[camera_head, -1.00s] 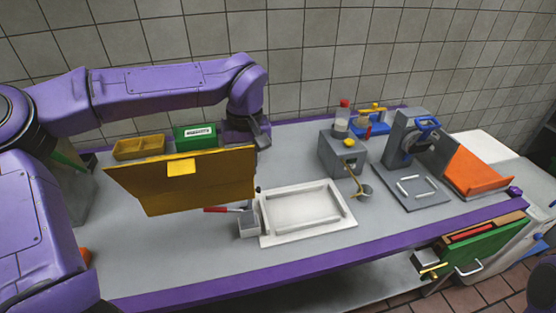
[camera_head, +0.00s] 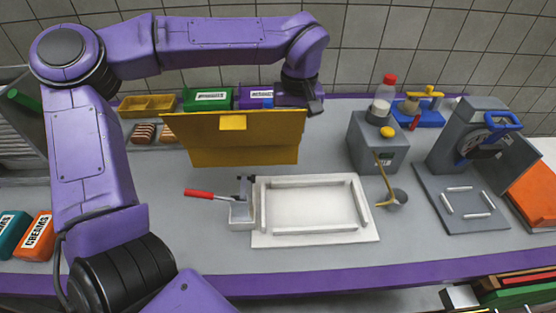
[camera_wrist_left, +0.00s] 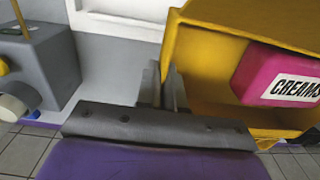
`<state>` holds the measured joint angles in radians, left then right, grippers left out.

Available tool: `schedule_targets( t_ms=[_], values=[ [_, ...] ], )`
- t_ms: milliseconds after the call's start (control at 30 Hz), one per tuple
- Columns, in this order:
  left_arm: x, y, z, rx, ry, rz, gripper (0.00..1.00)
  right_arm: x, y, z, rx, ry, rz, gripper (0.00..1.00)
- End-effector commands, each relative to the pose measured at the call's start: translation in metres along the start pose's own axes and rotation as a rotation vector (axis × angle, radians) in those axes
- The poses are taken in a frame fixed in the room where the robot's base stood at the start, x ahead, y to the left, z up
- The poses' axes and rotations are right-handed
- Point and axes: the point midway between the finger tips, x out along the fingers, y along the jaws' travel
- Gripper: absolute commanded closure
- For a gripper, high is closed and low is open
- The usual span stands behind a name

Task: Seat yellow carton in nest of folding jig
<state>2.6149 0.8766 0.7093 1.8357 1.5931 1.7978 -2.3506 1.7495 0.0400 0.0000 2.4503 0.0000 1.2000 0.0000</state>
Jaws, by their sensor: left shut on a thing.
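The yellow carton (camera_head: 228,140) hangs above the worktop with a broad flat face towards the head camera and a small lighter tab at its top. My left gripper (camera_head: 305,107) is shut on its right end. In the left wrist view the gripper (camera_wrist_left: 164,85) pinches the carton wall (camera_wrist_left: 200,70), and a pink packet marked CREAMS (camera_wrist_left: 280,75) appears to lie in the open carton. The white board with raised bars (camera_head: 372,238), apparently the folding jig, lies in front and to the right of the carton. Its nest shows empty. My right gripper is not in view.
A small grey bin with a red-handled tool (camera_head: 200,193) stands at the jig's left edge. A grey block (camera_head: 378,145) with a ladle stands behind right. A grey press (camera_head: 465,140) is further right. Green box (camera_head: 207,98) and yellow tray (camera_head: 148,105) line the back.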

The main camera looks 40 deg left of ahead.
Motion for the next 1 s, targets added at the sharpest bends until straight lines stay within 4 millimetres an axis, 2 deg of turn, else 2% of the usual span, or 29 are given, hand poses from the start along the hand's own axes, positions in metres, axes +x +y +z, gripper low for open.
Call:
schedule_targets(
  t_ms=[33,167,367,633,800,1000],
  values=[
    [0.012,-0.001,0.000,-0.002,0.000,0.000,1.00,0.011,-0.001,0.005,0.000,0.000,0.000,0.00],
    [0.021,-0.001,-0.001,-0.003,0.000,0.000,1.00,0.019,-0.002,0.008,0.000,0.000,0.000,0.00],
    [0.029,0.017,-0.020,-0.002,0.000,-0.004,1.00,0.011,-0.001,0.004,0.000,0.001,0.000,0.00],
    [0.055,0.061,-0.066,-0.001,0.000,-0.005,1.00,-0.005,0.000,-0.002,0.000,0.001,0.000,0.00],
    [0.091,0.082,-0.088,0.001,-0.002,-0.004,1.00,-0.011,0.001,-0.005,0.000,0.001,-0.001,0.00],
    [0.112,0.094,-0.101,0.000,-0.001,-0.002,1.00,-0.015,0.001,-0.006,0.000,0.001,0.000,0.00]
  ],
)
